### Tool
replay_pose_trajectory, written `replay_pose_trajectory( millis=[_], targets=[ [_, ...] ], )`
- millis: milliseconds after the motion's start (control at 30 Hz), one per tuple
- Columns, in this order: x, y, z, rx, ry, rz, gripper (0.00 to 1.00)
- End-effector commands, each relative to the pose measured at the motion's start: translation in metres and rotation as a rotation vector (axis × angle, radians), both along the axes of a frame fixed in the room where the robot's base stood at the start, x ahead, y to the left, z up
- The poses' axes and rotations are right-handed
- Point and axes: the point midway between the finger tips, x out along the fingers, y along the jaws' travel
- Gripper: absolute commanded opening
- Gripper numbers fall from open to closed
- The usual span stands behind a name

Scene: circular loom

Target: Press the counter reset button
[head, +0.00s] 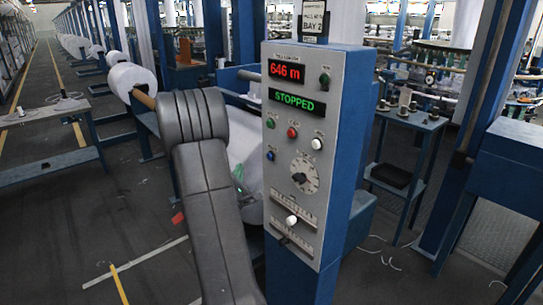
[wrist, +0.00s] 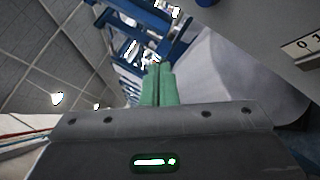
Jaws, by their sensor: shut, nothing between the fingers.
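The grey control panel (head: 293,160) stands upright on a blue cabinet in the head view. It carries a green button (head: 270,122), a red button (head: 292,132), a white button (head: 317,143), a blue button (head: 270,155) and a small dark control (head: 324,79) beside the red counter display (head: 287,71), which reads 646 m. The labels are too small to show which is the counter reset. My gripper (wrist: 158,68) has green fingers shut together and empty. In the head view it shows partly at the panel's left edge (head: 238,174), behind my arm. It touches no button.
A green display (head: 297,102) reads STOPPED. A dial (head: 304,172) and a white slider knob (head: 291,221) sit lower on the panel. A white fabric roll (wrist: 245,65) lies near my gripper. A blue side table (head: 412,119) stands right of the cabinet.

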Motion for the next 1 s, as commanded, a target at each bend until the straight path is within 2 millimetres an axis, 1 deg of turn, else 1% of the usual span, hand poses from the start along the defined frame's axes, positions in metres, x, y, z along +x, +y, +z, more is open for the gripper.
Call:
replay_pose_trajectory(
  millis=[200, 333, 467, 733, 1000],
  targets=[
    [0.000, -0.001, 0.000, 0.001, 0.000, -0.001, 0.00],
    [0.004, -0.006, 0.000, 0.002, 0.000, -0.002, 0.00],
    [0.012, -0.018, 0.000, 0.002, -0.001, -0.004, 0.00],
    [0.034, -0.050, 0.000, 0.003, 0.001, -0.005, 0.00],
    [0.049, -0.069, -0.001, 0.002, -0.001, -0.003, 0.00]
  ],
)
